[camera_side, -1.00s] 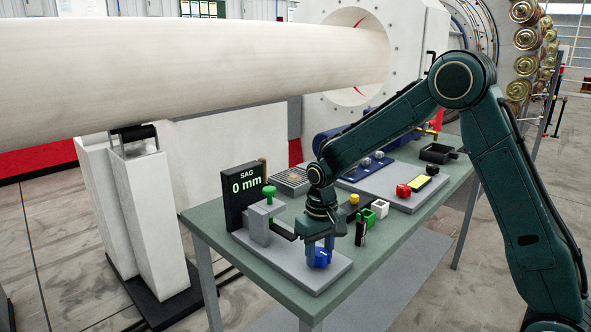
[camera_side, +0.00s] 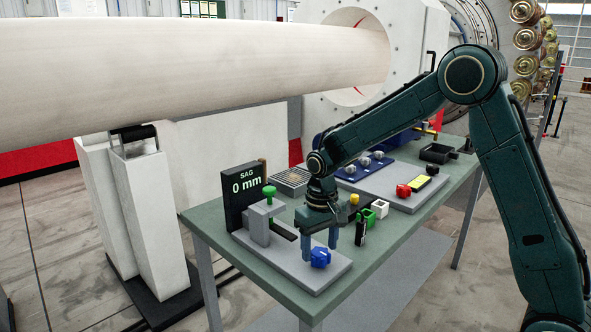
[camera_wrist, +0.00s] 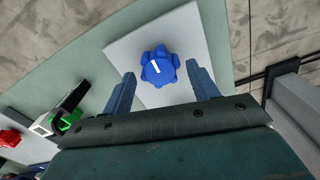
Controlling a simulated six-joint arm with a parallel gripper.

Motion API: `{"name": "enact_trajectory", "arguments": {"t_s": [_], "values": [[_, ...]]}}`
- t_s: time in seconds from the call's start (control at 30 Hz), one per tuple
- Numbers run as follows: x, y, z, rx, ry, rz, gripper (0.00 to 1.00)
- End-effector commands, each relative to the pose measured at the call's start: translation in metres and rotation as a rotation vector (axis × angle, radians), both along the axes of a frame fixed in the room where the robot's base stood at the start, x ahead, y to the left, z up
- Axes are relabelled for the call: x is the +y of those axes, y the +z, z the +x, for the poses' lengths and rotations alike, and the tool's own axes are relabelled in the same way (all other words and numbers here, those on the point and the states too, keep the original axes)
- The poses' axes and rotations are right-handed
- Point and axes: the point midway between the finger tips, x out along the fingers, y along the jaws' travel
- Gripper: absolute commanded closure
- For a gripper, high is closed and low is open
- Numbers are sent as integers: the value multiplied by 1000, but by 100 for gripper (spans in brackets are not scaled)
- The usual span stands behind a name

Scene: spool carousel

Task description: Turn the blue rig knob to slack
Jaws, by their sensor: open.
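The blue knob (camera_side: 320,257) stands on the grey rig plate (camera_side: 290,262) near the front corner of the bench. In the wrist view the knob (camera_wrist: 158,68) is lobed, with a white pointer line slanting across its top. My gripper (camera_side: 321,247) is open above the knob, fingers pointing down. In the wrist view the fingers (camera_wrist: 162,84) are spread, one to each side of the knob and apart from it. Any slack marking on the plate cannot be made out.
A black display (camera_side: 244,188) reading "SAG 0 mm" stands behind the plate beside a green-topped post (camera_side: 269,192). Green and white blocks (camera_side: 378,209) and a black upright item (camera_side: 361,232) stand close to the right. A red knob (camera_side: 403,190) is further along the bench.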

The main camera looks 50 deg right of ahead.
Motion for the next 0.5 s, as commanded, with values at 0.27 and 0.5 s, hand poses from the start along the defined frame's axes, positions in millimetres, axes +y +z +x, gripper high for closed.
{"name": "enact_trajectory", "arguments": {"t_s": [0.27,0.5], "values": [[0,46,1,-4,0,0,41],[0,86,0,-4,1,0,41]]}}
